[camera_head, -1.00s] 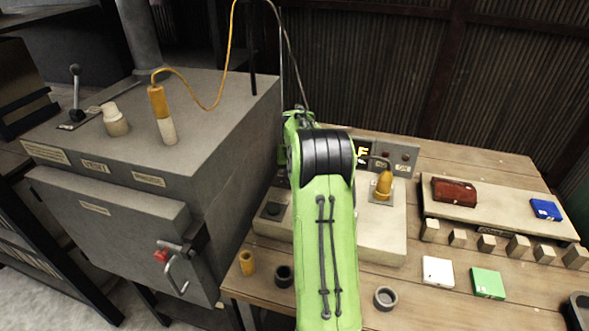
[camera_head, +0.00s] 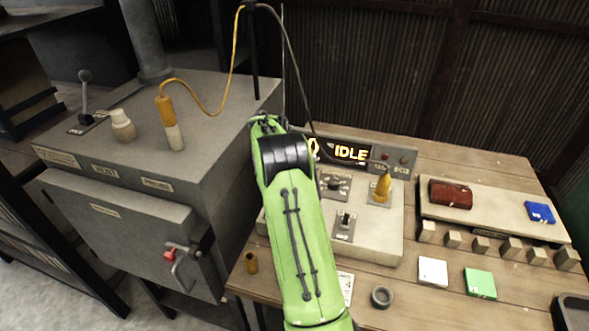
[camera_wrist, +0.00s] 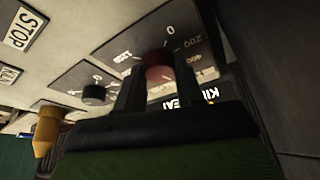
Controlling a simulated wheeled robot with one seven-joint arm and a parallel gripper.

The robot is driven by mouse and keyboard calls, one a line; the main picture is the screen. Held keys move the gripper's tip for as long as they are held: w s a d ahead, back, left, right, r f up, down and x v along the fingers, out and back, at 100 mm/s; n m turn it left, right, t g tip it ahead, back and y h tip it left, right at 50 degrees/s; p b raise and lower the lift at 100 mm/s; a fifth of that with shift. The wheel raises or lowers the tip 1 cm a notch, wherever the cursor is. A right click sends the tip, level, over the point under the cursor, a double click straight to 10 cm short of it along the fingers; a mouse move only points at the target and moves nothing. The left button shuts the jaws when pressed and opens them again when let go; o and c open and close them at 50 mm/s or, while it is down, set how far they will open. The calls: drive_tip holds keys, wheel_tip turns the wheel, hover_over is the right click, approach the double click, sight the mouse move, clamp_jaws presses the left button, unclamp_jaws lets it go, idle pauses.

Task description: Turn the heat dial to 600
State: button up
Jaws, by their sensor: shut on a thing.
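In the wrist view, the heat dial's red knob (camera_wrist: 159,70) sits between the two dark fingers of my gripper (camera_wrist: 158,82), which is shut on it. Its grey plate (camera_wrist: 120,47) carries scale marks, with 0 and 200 readable on the upper right. Part of a label ending in "EAT" shows beside the fingers. The knob's pointer is too dark and covered to read. In the head view, my green arm hides both the gripper and the heat dial on the control box (camera_head: 378,240). The display (camera_head: 340,151) shows IDLE, with a digit partly covered by the arm.
A black dial (camera_wrist: 93,95) sits close beside my gripper. A grey furnace (camera_head: 150,125) stands left of the bench.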

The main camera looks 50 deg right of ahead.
drive_tip(key=shift+m, duration=0.3)
drive_tip(key=o, duration=1)
drive_tip(key=p+v, duration=0.3)
drive_tip(key=v, duration=1.2)
drive_tip(key=shift+w+r, duration=0.1)
drive_tip(key=shift+r, duration=0.3)
